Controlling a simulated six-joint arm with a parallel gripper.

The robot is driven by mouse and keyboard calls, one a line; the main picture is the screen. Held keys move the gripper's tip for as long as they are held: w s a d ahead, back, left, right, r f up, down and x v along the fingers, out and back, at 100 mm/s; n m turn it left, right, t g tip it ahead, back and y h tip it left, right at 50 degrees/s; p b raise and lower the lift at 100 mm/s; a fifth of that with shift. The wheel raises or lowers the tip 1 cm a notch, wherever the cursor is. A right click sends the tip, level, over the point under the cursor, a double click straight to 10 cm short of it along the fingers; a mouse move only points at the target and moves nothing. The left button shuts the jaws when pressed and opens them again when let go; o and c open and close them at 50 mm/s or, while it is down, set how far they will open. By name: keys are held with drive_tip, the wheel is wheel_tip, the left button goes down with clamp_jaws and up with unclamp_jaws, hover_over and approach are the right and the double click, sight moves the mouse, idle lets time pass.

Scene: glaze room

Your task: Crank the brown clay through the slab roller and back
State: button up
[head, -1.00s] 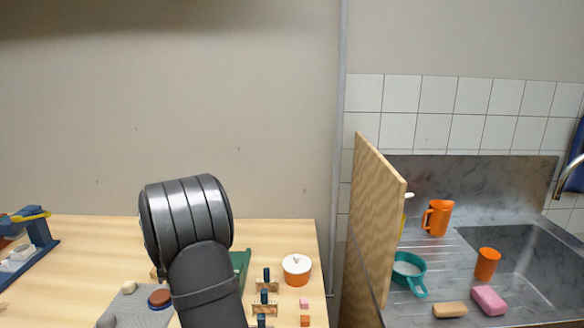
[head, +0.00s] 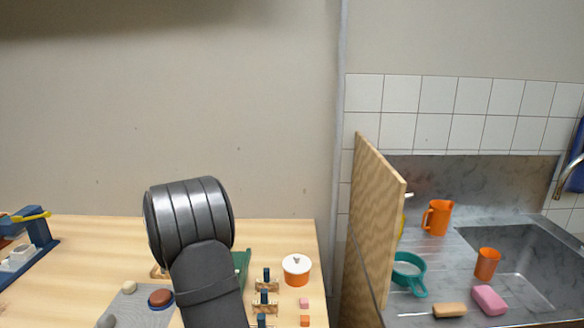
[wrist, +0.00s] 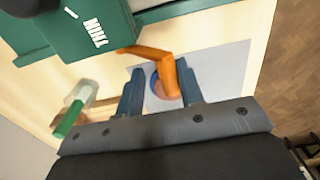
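A green machine (wrist: 85,38) with white lettering, apparently the slab roller, fills the upper left of the wrist view. Its orange crank handle (wrist: 165,72) reaches down between the fingers of my gripper (wrist: 160,69). The fingers are apart, one on each side of the handle, which lies closer to the right finger. In the head view my arm hides the gripper and most of the green machine (head: 241,263). A round reddish-brown piece (head: 161,298), perhaps the brown clay, lies on a grey mat (head: 130,311). In the wrist view the handle partly covers a similar piece (wrist: 155,84).
A white-lidded orange pot (head: 297,269) and small blocks (head: 304,302) stand right of my arm. A blue device with a yellow handle (head: 40,235) is at far left. A wooden panel (head: 375,225) stands between table and sink. Open table lies between the blue device and mat.

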drive_tip(key=shift+w+r, duration=0.2)
drive_tip(key=shift+w, duration=0.2)
drive_tip(key=shift+w+r, duration=0.3)
drive_tip(key=shift+w, duration=0.35)
drive_tip(key=shift+w+r, duration=0.25)
drive_tip(key=shift+w, duration=0.55)
drive_tip(key=shift+w, duration=1.25)
